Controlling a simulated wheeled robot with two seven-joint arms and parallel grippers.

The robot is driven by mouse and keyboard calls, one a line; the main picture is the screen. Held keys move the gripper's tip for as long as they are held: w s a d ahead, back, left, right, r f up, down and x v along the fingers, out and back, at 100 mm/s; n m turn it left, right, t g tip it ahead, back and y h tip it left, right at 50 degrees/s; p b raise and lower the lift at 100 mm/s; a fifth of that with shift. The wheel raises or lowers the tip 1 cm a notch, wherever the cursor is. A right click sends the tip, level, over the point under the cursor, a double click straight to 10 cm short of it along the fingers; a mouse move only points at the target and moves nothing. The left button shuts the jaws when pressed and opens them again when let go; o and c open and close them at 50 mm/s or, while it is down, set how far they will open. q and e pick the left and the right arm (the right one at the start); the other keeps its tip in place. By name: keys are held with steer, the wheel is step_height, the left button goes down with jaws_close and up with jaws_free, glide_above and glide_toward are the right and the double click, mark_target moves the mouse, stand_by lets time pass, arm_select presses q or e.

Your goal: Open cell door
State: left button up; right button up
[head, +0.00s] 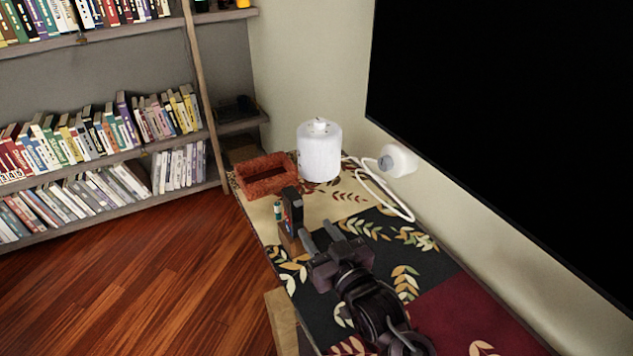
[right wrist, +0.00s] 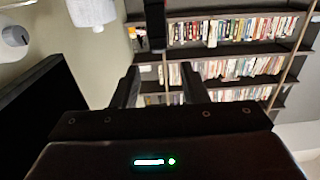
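A small dark upright device (head: 292,212) with a red and blue patch stands on a brown block (head: 290,241) near the table's left edge. A small teal-and-white cylinder (head: 278,211) shows just left of it. I cannot make out a separate cell door. My right gripper (head: 321,235) is open and empty, its fingers pointing at the device from the near right. In the right wrist view, a dark upright shape (right wrist: 155,28), likely the device, shows at the top, beyond and between the parted fingers (right wrist: 160,85). My left gripper is not in view.
A red-brown open box (head: 266,178) and a white cylinder (head: 319,152) stand at the back of the patterned table (head: 440,265). A white cable (head: 385,195) runs to a round wall fitting (head: 397,160). A large black screen (head: 520,110) hangs at right. Bookshelves (head: 100,165) stand behind.

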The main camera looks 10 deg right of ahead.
mark_target(300, 205)
steer(key=x, duration=0.8)
steer(key=shift+d+r, duration=0.1)
steer(key=shift+r, duration=0.1)
steer(key=shift+c, duration=0.4)
jaws_close()
